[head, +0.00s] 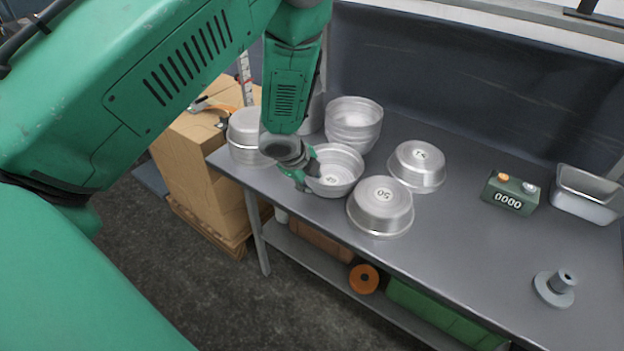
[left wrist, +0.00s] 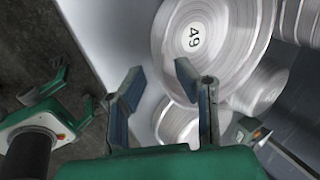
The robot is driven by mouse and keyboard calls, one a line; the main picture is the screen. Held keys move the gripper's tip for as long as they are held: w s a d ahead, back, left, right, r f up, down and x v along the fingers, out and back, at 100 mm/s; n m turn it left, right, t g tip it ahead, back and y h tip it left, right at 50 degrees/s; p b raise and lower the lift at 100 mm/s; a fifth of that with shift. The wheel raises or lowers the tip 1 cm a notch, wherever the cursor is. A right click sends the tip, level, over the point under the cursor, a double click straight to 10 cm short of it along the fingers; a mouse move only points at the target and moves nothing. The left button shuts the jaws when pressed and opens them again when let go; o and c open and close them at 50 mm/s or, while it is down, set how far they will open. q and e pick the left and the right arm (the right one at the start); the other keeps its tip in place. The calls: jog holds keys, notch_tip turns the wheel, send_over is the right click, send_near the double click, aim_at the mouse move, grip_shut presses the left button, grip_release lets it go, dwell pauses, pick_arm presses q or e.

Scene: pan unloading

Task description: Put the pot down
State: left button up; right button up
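The pot marked 49 (head: 347,157) is a round silver pan, open side up, at the table's front edge. It appears to rest on the table. It also shows at the top of the left wrist view (left wrist: 232,62). My left gripper (head: 305,178) is at the pot's left side. In the left wrist view its fingers (left wrist: 158,78) stand apart, the right one overlapping the pot's rim and the left one clear of it; contact is unclear. My right gripper (left wrist: 72,92) shows at the left of that view, fingers apart and empty, over the floor. It is not in the head view.
Upturned pans marked 50 (head: 381,217) and 51 (head: 420,175) stand close on the right. Stacked pans (head: 353,113) are behind, and another stack (head: 247,145) is at left. A counter box (head: 510,200), metal tray (head: 585,205) and grey flanged part (head: 554,292) stand farther right.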

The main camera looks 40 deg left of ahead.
pick_arm(q)
jog(key=shift+d+r, duration=0.2)
jog(key=shift+r, duration=0.1)
jog(key=p+v, duration=0.1)
jog(key=v, duration=1)
jog(key=s+d+f+n+g, duration=0.2)
jog(key=s+d+f+n, duration=0.2)
jog(key=s+f+n, duration=0.4)
jog(key=s+d+f+n+g, duration=0.2)
jog(key=s+f+n, duration=0.7)
jog(key=s, duration=1)
notch_tip(320, 180, down, 2)
jog(key=shift+d+f+g, duration=0.15)
jog(key=shift+d+g, duration=0.15)
jog(key=shift+d, duration=0.75)
jog(key=shift+f, duration=0.1)
notch_tip(320, 180, down, 7)
jog(key=b, duration=0.7)
jog(key=shift+w, duration=0.15)
